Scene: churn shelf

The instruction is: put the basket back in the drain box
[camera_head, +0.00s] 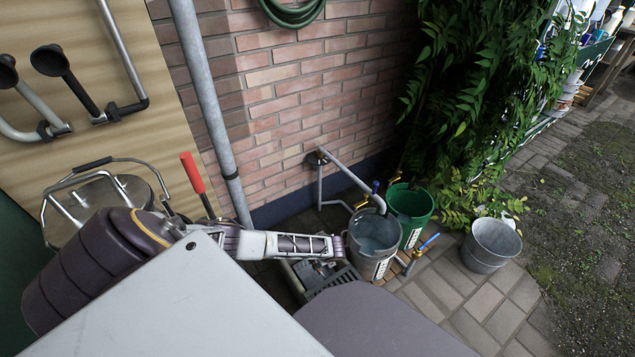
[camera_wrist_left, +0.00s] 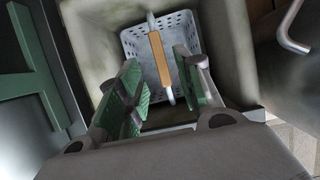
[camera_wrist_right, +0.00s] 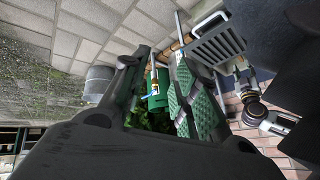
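The basket (camera_wrist_left: 132,45) is light grey with a perforated wall and shows in the left wrist view inside a beige-walled box (camera_wrist_left: 85,40), which looks like the drain box. How deep it sits, I cannot tell. Its bar handle with a tan wooden grip (camera_wrist_left: 160,58) runs between the green-padded fingers of my left gripper (camera_wrist_left: 157,66). The fingers stand apart, with gaps beside the handle.
A slotted grate (camera_wrist_right: 216,42) lies on the paving. A water-filled bucket (camera_head: 373,235), a green bucket (camera_head: 412,205) and a metal bucket (camera_head: 490,245) stand by the brick wall. A grey pipe (camera_head: 205,100) rises along the wall. Paving at right is clear.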

